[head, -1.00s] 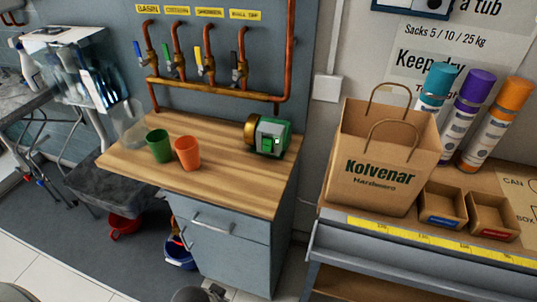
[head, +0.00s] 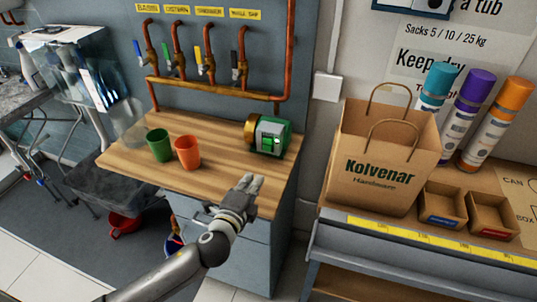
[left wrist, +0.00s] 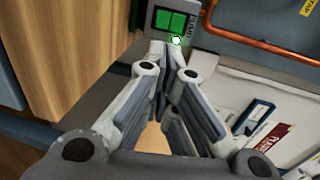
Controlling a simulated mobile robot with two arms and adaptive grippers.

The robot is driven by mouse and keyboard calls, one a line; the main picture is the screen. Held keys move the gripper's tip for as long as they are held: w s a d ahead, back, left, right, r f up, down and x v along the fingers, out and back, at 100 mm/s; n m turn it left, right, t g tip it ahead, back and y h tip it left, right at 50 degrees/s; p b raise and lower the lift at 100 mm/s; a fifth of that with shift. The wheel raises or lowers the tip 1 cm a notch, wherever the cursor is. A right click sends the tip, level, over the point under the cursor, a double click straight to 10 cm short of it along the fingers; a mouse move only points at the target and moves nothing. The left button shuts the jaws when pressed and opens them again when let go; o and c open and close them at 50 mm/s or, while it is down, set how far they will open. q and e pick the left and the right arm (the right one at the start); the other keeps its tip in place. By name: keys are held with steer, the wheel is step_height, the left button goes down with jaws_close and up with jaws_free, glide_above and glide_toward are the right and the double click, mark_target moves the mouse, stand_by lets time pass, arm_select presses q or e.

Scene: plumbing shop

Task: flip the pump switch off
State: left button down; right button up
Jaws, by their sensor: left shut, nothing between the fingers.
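The pump (head: 270,134), green and grey with a brass-coloured end, sits at the back right of the wooden worktop. A bright green switch (head: 270,144) is on its front face. In the left wrist view the green switch (left wrist: 170,22) shows at the top on a grey plate, with lettering and a small white dot beside it. My left gripper (head: 251,182) is shut and empty over the worktop's front right edge, apart from the pump. In the wrist view its fingertips (left wrist: 168,52) point at the plate just below the switch. My right gripper is out of view.
Green (head: 158,145) and orange (head: 188,152) cups stand on the worktop (head: 225,150), left of the pump. Copper pipes with valves (head: 240,72) run on the wall behind. A paper bag (head: 378,160) stands on the bench at right. The worktop before the pump is clear.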

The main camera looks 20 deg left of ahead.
mark_target(271, 150)
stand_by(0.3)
arm_select(q)
steer(key=w, duration=0.4)
steer(key=w+f, duration=0.1)
steer(key=w, duration=0.4)
steer(key=w+f+p, duration=0.1)
steer(key=w, duration=0.3)
steer(key=shift+w+d+f, duration=0.1)
steer(key=shift+w+d, duration=0.15)
steer(key=shift+w, duration=0.15)
steer(key=shift+f+b, duration=0.2)
steer(key=shift+b, duration=0.3)
steer(key=shift+w+f+b, duration=0.15)
steer(key=shift+f+b, duration=0.05)
steer(key=shift+b, duration=0.8)
steer(key=shift+r+p, duration=0.35)
steer(key=shift+p, duration=0.1)
steer(key=shift+f, duration=0.1)
